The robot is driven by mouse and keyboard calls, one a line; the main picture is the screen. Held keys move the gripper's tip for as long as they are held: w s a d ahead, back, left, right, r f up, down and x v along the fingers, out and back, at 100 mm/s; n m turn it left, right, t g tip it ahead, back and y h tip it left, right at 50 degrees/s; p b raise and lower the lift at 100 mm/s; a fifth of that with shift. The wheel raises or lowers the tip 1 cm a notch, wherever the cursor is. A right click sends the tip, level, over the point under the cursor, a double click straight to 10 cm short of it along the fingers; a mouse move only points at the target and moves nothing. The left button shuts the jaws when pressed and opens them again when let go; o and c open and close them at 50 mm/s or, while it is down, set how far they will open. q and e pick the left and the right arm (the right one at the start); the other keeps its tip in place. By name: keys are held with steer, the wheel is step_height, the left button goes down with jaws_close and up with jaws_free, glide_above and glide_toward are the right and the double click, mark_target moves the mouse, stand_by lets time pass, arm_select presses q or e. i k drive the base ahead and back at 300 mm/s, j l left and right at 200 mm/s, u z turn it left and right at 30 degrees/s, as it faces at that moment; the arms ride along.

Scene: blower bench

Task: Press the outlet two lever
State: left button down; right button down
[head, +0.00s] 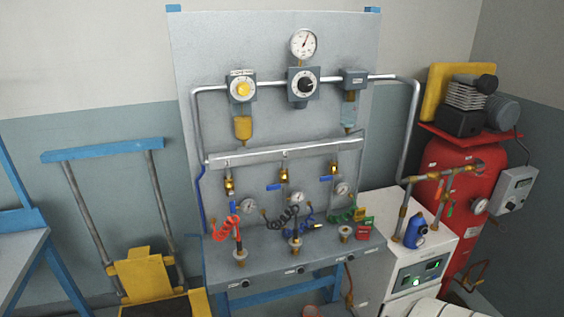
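A grey panel (285,120) stands on a bench against the wall. A horizontal manifold bar (250,156) crosses it, with three brass outlet valves below it. The middle valve (283,177) has a blue lever (274,187) pointing left. The right valve (335,170) also has a blue lever (327,178) pointing left. The left valve (229,184) has a lever too small to make out clearly. The outlet labels are too small to read, so I take the middle one as outlet two. Neither gripper is in view.
Red, dark and green coiled hoses hang below the valves, near small gauges (298,199). Brass fittings (295,243) stand on the bench shelf (270,262). A white cabinet (448,245) and red tank (478,180) stand right. A yellow and blue hand truck (143,270) stands left.

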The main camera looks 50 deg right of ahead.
mark_target(280, 186)
steer(key=z, duration=1.75)
